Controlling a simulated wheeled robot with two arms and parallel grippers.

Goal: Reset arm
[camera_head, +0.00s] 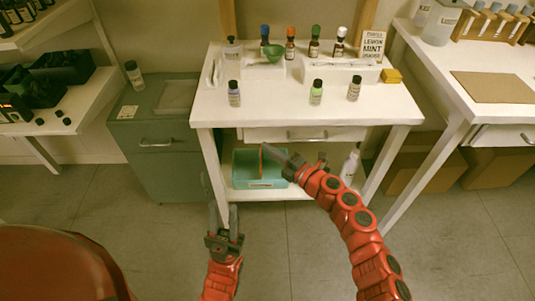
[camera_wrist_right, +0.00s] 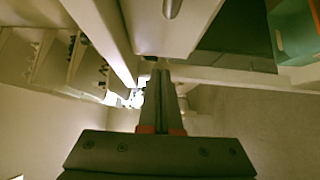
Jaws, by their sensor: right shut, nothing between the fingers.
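My left gripper (camera_head: 222,207) is low in front of the white table, its fingers apart and pointing up, with nothing seen between them. My right gripper (camera_head: 266,149) is in front of the table's lower part, just under the drawer, pointing left and overlapping the teal bin in the picture. Its fingers are shut with nothing between them. In the right wrist view the shut fingers (camera_wrist_right: 160,88) point toward the underside of furniture. Neither gripper visibly holds anything.
The white table (camera_head: 275,105) carries several small bottles, a green funnel (camera_head: 274,53) and a mint sign (camera_head: 373,45). A teal bin (camera_head: 243,171) and a white bottle (camera_head: 350,165) stand on its lower shelf. A grey cabinet (camera_head: 158,150) is left. The floor in front is clear.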

